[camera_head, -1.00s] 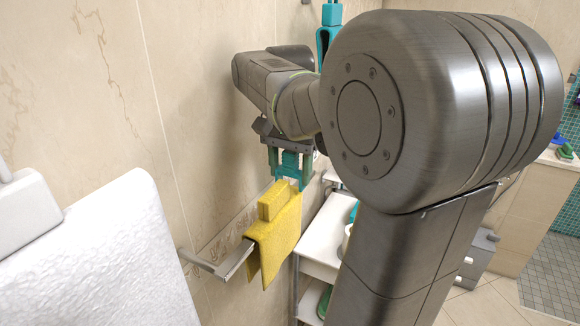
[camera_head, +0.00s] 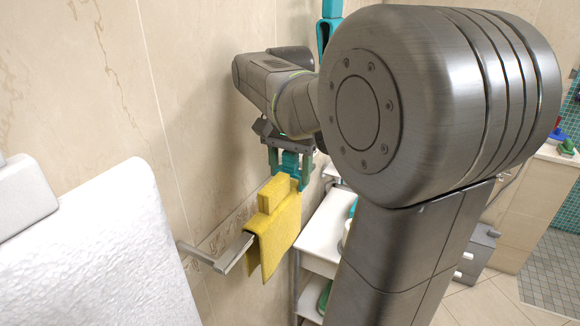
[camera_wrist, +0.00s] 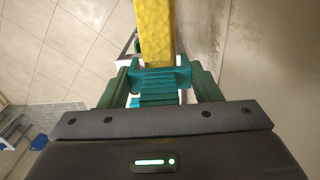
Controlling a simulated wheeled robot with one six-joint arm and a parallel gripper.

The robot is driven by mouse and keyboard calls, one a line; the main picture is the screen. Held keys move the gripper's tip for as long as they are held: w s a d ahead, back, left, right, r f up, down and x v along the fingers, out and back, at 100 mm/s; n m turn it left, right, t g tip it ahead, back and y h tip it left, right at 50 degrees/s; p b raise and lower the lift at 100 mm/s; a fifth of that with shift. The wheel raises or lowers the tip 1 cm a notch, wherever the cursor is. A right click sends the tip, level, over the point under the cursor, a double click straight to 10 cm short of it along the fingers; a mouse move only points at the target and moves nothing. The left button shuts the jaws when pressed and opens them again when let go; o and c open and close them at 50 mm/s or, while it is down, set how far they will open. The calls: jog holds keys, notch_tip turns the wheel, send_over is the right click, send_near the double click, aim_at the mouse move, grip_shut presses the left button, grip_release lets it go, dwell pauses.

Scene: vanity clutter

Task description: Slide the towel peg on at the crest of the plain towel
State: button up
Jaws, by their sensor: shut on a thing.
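The plain yellow towel (camera_head: 282,238) hangs folded over a metal rail (camera_head: 233,253) on the wall, with a raised yellow block-like part (camera_head: 272,195) at its crest. My gripper (camera_head: 290,165) is above the far end of the towel, pointing down. It is shut on the teal towel peg (camera_head: 289,163). In the wrist view the peg (camera_wrist: 160,80) sits between the green fingers, at the near end of the yellow strip (camera_wrist: 154,28). The peg's lower end is close to the crest; I cannot tell whether it touches or straddles the cloth.
The tiled wall (camera_head: 205,120) runs close along the left of my arm. A white shelf cart (camera_head: 322,235) stands right of the towel. A large white textured object (camera_head: 95,250) fills the near left. Open floor (camera_head: 490,300) lies at the right.

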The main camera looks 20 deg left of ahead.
jog(key=shift+f+b, duration=0.6)
jog(key=shift+f, duration=0.6)
jog(key=o, duration=1)
notch_tip(320, 180, up, 14)
jog(key=shift+f, duration=0.1)
notch_tip(320, 180, down, 14)
jog(key=shift+r, duration=0.45)
dwell(0.4)
